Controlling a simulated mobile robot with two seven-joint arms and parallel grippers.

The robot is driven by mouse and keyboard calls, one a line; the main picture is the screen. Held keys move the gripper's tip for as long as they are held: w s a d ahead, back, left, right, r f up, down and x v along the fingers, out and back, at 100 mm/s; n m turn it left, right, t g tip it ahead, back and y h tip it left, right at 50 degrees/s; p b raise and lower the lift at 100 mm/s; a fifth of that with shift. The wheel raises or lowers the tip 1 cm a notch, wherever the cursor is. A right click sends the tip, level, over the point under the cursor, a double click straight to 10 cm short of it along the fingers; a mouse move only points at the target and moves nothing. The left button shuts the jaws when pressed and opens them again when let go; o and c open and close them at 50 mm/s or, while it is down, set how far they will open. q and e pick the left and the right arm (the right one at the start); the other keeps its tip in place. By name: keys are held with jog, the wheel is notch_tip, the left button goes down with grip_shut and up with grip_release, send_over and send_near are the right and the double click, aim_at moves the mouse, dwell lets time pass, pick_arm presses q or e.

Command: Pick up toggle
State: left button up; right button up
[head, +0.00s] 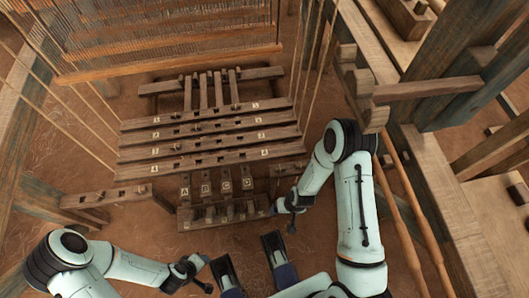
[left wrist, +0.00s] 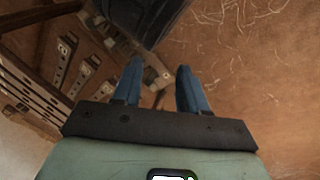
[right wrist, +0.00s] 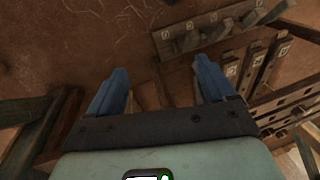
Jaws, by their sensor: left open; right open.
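I cannot tell for sure which piece is the toggle. Several small upright wooden pieces stand in a low wooden block (head: 190,220) on the floor at the centre of the head view. The block also shows in the right wrist view (right wrist: 165,47). My left gripper (head: 205,273) is open and empty, low over the floor to the lower left of the block. Its blue fingers show in the left wrist view (left wrist: 158,85). My right gripper (head: 283,220) is open and empty just right of the block. Its fingers show apart in the right wrist view (right wrist: 158,85).
Lettered wooden treadles (head: 206,187) lie just behind the block. Several slotted cross bars (head: 210,140) stand farther back, below the warp frame (head: 170,65). A wooden bar (head: 105,196) stands at the left. Posts and beams (head: 430,88) close in the right. The earth floor left of centre is clear.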

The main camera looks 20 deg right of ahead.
jog(key=w+d+r+n+g+h+b, duration=0.1)
jog(key=w+d+r, duration=0.3)
jog(key=w, duration=0.5)
jog(key=w+d+r+h+b, duration=0.15)
jog(key=w+r, duration=0.35)
jog(key=w, duration=0.5)
jog(key=b, duration=0.3)
send_over(280, 166)
jog(key=shift+y, duration=0.25)
jog(key=f, duration=0.6)
jog(key=shift+s+a+f, duration=0.25)
jog(key=shift+a+f, duration=0.05)
jog(key=shift+f, duration=0.05)
jog(key=f, duration=0.1)
jog(key=f+b, duration=0.1)
jog(key=f, duration=0.1)
jog(key=f+b, duration=0.1)
jog(key=shift+w+d+f, duration=0.3)
jog(key=shift+f, duration=0.55)
pick_arm(q)
jog(key=s+a+f+n+g, duration=0.1)
jog(key=s+a+f+g, duration=0.2)
jog(key=s+f, duration=0.5)
jog(key=shift+a+x, duration=0.25)
jog(key=shift+x, duration=0.95)
pick_arm(e)
jog(key=c, duration=1.1)
